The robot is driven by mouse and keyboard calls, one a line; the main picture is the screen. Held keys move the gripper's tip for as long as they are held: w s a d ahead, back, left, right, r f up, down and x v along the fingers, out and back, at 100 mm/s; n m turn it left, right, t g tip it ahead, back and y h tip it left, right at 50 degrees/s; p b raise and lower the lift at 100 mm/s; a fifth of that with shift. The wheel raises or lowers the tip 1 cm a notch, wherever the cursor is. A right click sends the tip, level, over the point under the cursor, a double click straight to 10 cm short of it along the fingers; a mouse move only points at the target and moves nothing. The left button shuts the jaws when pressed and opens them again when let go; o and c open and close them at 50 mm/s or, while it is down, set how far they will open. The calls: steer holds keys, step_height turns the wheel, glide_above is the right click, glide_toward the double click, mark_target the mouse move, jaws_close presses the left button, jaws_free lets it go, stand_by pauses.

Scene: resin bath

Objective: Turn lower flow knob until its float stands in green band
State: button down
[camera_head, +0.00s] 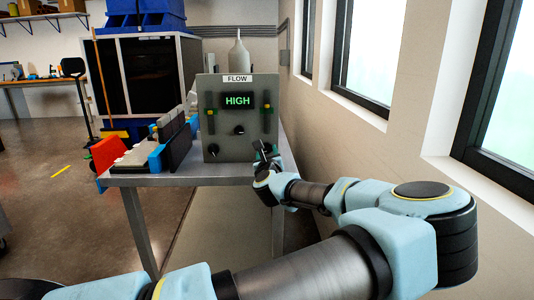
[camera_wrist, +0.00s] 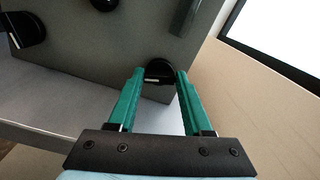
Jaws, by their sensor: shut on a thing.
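A grey panel (camera_head: 228,148) labelled FLOW stands upright on the bench, its display (camera_head: 238,100) reading HIGH in green. A tube gauge stands at its left (camera_head: 211,118) and another at its right (camera_head: 267,118). Each has small coloured marks; the floats are too small to place against a band. My gripper (camera_head: 263,153) is at the panel's lower right. In the wrist view its green fingers (camera_wrist: 160,80) are shut on the black lower right knob (camera_wrist: 160,70), below the right gauge. The fingers hide the knob's sides; its pale mark shows.
Other black knobs sit at the panel's lower left (camera_head: 213,150) and middle (camera_head: 239,130). The grey bench (camera_head: 190,178) holds a blue and black rack (camera_head: 172,145) at left. A white bottle (camera_head: 238,55) stands behind the panel. The window wall (camera_head: 345,130) is close at right.

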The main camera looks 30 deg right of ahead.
steer(key=shift+f+n, duration=0.1)
steer(key=shift+n, duration=0.2)
steer(key=n+b, duration=0.3)
steer(key=n, duration=0.1)
steer(key=shift+a+f+n, duration=0.1)
steer(key=shift+a+n, duration=0.05)
steer(key=shift+n, duration=0.15)
steer(key=shift+w+n+b, duration=0.1)
steer(key=shift+n+b, duration=0.7)
steer(key=shift+n, duration=1.4)
steer(key=shift+c, duration=1.6)
jaws_free()
